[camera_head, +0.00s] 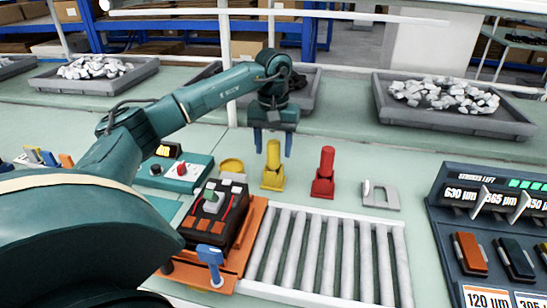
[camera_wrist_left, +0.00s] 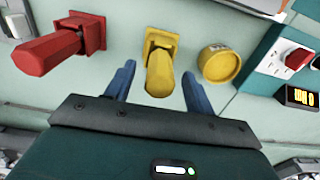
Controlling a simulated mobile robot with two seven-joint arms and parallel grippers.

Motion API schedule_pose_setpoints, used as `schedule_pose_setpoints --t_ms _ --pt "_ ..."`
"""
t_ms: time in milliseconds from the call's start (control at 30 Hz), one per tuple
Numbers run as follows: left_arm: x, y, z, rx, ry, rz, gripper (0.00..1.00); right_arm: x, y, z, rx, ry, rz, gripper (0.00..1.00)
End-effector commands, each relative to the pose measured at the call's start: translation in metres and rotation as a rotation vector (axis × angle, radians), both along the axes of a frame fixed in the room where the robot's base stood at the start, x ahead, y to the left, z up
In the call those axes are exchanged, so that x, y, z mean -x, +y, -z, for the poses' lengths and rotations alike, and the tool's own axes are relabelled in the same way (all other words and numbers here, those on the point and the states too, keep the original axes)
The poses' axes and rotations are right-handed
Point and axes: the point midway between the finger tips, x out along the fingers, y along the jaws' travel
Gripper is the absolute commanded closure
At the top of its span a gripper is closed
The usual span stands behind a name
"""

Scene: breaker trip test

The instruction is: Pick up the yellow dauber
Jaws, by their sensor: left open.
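The yellow dauber (camera_head: 272,165) stands upright on the pale green table, with a thick handle on a square yellow base. My left gripper (camera_head: 273,143) is open right by the dauber's top, its blue fingers apart. In the left wrist view, the dauber (camera_wrist_left: 160,70) lies between the two open fingers (camera_wrist_left: 158,88), with a gap on each side. I cannot tell how far down its handle the fingers reach. My right gripper is not in view.
A red dauber (camera_head: 323,173) stands close on the right, and a round yellow tin (camera_head: 231,166) on the left. A roller bed (camera_head: 328,250) and an orange fixture with a black device (camera_head: 222,215) lie in front. Grey trays of pale chunks (camera_head: 450,105) stand behind.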

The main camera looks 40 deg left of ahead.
Motion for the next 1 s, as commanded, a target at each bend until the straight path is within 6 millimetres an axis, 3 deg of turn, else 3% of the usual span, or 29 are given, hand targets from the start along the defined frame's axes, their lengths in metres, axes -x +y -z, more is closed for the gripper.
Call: schedule_pose_setpoints --t_ms 600,867,1000 --pt "0.000 0.000 -0.001 0.000 0.000 0.000 0.93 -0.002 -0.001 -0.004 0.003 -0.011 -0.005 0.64" --pt "0.000 0.000 -0.003 0.000 -0.001 0.000 0.95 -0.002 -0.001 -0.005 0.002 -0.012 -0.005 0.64" --pt "-0.001 0.000 -0.019 0.001 -0.004 0.000 0.95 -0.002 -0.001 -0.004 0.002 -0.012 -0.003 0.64"
